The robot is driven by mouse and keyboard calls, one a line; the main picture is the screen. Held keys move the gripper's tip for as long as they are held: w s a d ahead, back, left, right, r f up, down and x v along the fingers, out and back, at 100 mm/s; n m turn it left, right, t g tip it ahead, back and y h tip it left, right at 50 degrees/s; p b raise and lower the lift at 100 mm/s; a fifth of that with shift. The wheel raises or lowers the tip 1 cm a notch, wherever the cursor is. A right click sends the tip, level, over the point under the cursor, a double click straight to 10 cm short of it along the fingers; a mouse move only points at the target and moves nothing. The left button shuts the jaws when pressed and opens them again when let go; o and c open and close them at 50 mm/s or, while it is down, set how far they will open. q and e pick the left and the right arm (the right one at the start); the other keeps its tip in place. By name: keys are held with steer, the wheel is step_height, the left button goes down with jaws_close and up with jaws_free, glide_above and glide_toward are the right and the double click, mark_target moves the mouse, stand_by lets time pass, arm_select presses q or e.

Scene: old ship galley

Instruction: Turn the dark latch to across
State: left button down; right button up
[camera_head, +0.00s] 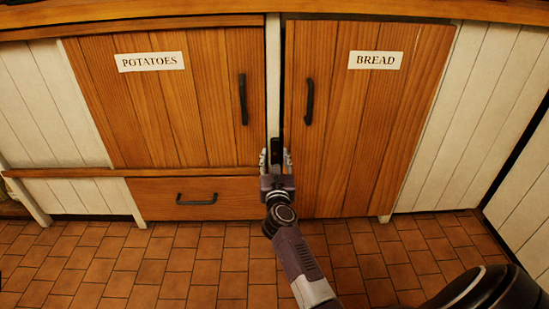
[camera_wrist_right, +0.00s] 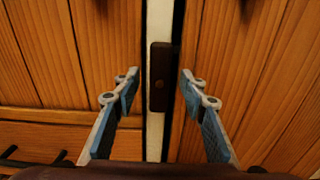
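The dark latch (camera_wrist_right: 160,77) is a small upright bar with a round pivot. It sits on the pale post (camera_wrist_right: 155,130) between two wooden doors, and its length runs up and down along the post. In the head view the latch (camera_head: 275,148) shows just above my right gripper (camera_head: 276,160). My right gripper (camera_wrist_right: 160,78) is open and empty. Its two fingers stand left and right of the latch in the wrist view, with a gap on each side. I cannot tell how far the fingertips are from the latch in depth. My left gripper is not in view.
The POTATOES door (camera_head: 190,100) is left of the post and the BREAD door (camera_head: 365,120) right of it, each with a dark upright handle. A dark gap runs along the BREAD door's left edge. A drawer (camera_head: 160,199) sits lower left. The tiled floor (camera_head: 130,260) is clear.

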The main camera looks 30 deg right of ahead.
steer(key=shift+w+d, duration=0.3)
steer(key=shift+w, duration=0.2)
steer(key=shift+c, duration=0.2)
jaws_close()
